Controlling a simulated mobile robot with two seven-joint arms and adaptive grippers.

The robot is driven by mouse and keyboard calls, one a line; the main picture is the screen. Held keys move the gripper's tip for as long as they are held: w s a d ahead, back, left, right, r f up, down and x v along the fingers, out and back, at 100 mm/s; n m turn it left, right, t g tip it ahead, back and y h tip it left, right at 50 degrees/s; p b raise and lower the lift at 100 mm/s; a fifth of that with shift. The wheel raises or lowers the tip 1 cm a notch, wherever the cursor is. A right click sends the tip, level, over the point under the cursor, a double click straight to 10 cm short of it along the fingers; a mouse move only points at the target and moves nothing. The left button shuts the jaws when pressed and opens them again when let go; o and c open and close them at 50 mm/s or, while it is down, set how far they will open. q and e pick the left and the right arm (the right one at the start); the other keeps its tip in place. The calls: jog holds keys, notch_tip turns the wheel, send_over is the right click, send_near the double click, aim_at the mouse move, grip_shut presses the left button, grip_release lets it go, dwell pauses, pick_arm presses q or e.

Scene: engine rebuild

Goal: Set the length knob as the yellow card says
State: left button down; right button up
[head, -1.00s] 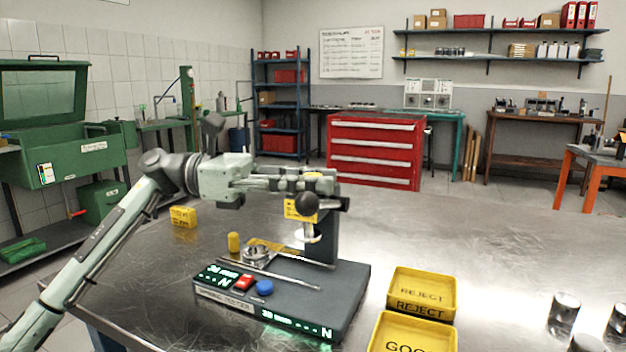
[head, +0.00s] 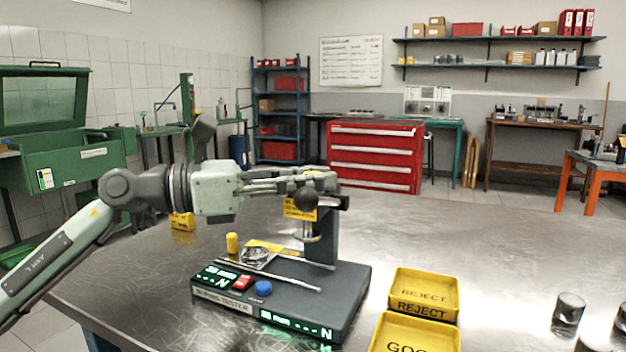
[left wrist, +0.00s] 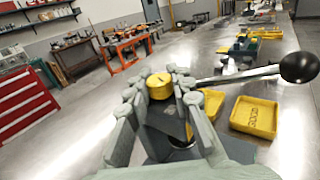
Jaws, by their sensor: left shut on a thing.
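The spring tester (head: 345,295) stands on the metal table, with a dark base, an upright post and lit green displays whose digits are hard to read. A yellow length knob (left wrist: 160,86) with a dark mark sits at the top of the post in the left wrist view. My left gripper (left wrist: 158,82) is shut on this knob, with fingers on both sides. In the head view my left gripper (head: 325,182) hides the knob. A yellow card with dark print (head: 299,211) is on the post, partly covered; its text is too small to read. My right gripper is not in view.
A lever with a black ball (left wrist: 299,67) sticks out close beside my fingers. Red (head: 243,282) and blue (head: 264,288) buttons are on the base. Yellow REJECT (head: 424,291) and GOOD (head: 414,335) trays stand to the right. Metal cylinders (head: 569,308) are at far right.

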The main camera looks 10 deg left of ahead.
pick_arm(q)
jog(key=shift+s+r+n+t+y+p, duration=0.1)
jog(key=shift+n+t+y+p, duration=0.2)
jog(key=shift+n+t+y, duration=0.55)
jog(key=shift+t, duration=0.65)
jog(key=shift+d+n+t+y, duration=0.1)
jog(key=shift+n+t+y, duration=0.2)
jog(key=shift+n, duration=0.15)
jog(key=shift+n+t+y+b, duration=0.25)
jog(key=shift+n+t+b, duration=0.05)
jog(key=shift+f+n+t+y+b, duration=0.2)
jog(key=shift+n+t+y+b, duration=0.5)
jog(key=shift+t+y+b, duration=0.1)
jog(key=shift+n+t+y, duration=0.3)
jog(key=shift+y, duration=0.1)
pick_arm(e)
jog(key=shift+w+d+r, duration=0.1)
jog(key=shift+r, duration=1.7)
pick_arm(q)
jog(key=c, duration=1.3)
grip_release()
